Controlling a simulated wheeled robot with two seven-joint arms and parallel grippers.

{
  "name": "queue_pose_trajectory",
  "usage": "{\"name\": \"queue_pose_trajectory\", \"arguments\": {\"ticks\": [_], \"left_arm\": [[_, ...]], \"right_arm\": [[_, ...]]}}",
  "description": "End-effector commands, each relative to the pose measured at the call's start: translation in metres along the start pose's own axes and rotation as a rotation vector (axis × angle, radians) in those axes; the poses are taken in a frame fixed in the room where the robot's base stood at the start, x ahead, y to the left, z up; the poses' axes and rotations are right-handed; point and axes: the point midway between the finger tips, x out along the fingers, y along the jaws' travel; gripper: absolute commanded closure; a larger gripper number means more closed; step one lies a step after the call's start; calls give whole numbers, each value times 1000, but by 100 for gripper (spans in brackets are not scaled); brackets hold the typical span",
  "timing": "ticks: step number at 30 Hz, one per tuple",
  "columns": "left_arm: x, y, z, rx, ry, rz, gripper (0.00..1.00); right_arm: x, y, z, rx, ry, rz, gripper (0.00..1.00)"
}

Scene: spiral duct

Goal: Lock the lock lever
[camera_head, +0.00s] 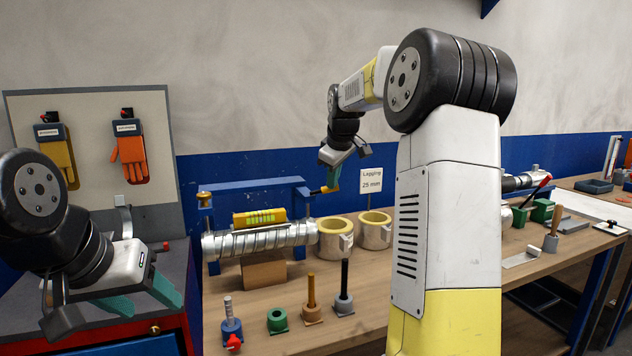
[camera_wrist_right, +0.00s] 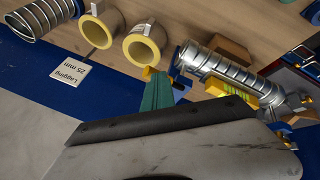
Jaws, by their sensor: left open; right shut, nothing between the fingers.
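A blue frame (camera_head: 255,184) stands over a silver spiral duct (camera_head: 262,241) on the bench. A small yellow-orange lever (camera_head: 318,191) sits at the right end of the frame's top bar; I take it for the lock lever. My right gripper (camera_head: 331,178) is shut and empty, its teal fingertips right at this lever. I cannot tell whether they touch. In the right wrist view, the teal fingers (camera_wrist_right: 156,92) cover part of the frame, with a yellow piece (camera_wrist_right: 150,73) at their tips. My left gripper (camera_head: 141,298) is open and empty at the lower left, away from the frame.
A yellow level-like piece (camera_head: 259,217) lies on the duct. Two lagging rings (camera_head: 335,239) stand right of it, near a "Lagging 25 mm" sign (camera_head: 371,181). Several small pegged holders (camera_head: 311,311) stand in front. A glove board (camera_head: 92,150) is at the left.

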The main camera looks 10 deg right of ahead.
Motion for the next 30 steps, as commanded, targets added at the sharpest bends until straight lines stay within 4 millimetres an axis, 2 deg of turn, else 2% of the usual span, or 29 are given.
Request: {"name": "queue_pose_trajectory", "arguments": {"ticks": [23, 30], "left_arm": [[0, 0, 0, 0, 0, 0, 43], [0, 0, 0, 0, 0, 0, 43]], "right_arm": [[3, 6, 0, 2, -2, 2, 100], [-6, 2, -3, 0, 0, 3, 100]]}}
